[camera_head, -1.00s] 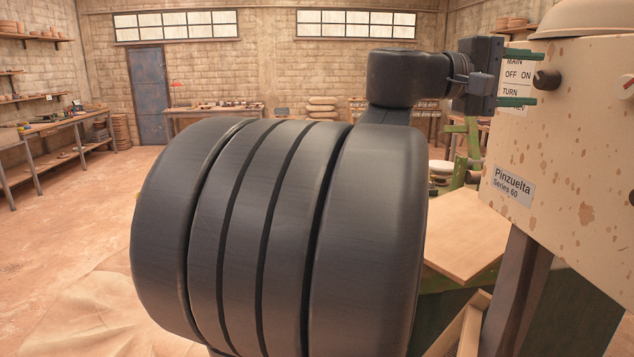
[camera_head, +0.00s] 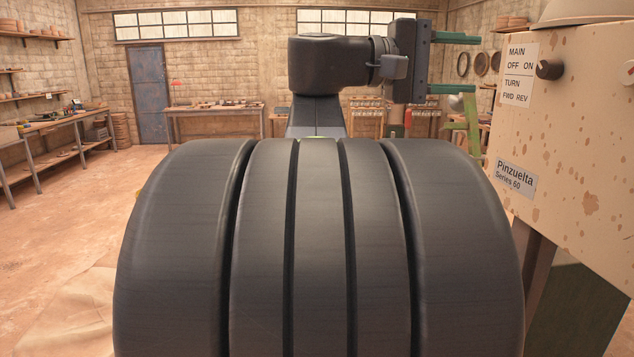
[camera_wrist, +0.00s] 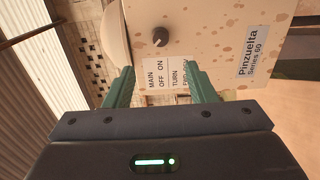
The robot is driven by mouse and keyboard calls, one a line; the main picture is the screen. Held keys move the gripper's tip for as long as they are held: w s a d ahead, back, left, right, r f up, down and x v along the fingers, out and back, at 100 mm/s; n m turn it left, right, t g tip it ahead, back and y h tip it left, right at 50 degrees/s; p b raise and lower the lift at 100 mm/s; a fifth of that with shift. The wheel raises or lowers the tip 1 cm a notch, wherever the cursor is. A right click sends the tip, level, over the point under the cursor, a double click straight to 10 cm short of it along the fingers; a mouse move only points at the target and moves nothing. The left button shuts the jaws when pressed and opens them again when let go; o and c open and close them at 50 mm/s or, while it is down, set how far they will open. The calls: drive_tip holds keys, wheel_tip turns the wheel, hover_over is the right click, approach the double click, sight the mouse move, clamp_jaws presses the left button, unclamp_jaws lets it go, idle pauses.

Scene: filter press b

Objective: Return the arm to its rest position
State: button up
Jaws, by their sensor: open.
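My gripper (camera_head: 455,63) is open and empty in the head view, its two green fingers pointing right towards the control box (camera_head: 570,150). A gap shows between the fingertips and the box. The wrist view shows the same gripper (camera_wrist: 160,88) with its green fingers spread apart, and the cream, rust-spotted box (camera_wrist: 215,30) beyond them. My dark arm fills the middle of the head view and hides much of what lies behind it. A dark knob (camera_head: 549,69) sits on the box beside the MAIN OFF ON label (camera_head: 519,55).
The box stands close on the right, on a brown post (camera_head: 535,260). A workbench (camera_head: 213,108) stands by the back wall, and shelving and a bench (camera_head: 60,122) line the left wall. The floor at left (camera_head: 60,220) is mostly clear.

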sight(542, 71)
drive_tip(key=d, duration=0.4)
drive_tip(key=d+p, duration=0.1)
drive_tip(key=d, duration=0.3)
drive_tip(key=w+d+p, duration=0.1)
drive_tip(key=d, duration=0.4)
drive_tip(key=shift+d, duration=0.1)
drive_tip(key=shift+f+m+b, duration=0.15)
drive_tip(key=shift+m+b, duration=0.3)
drive_tip(key=shift+m, duration=0.05)
drive_tip(key=shift+m+b, duration=0.35)
drive_tip(key=shift+m, duration=0.45)
drive_tip(key=m+b, duration=0.1)
drive_tip(key=m, duration=0.3)
drive_tip(key=shift+m, duration=0.3)
drive_tip(key=m, duration=0.4)
drive_tip(key=shift+w+m, duration=0.1)
drive_tip(key=shift+m, duration=2)
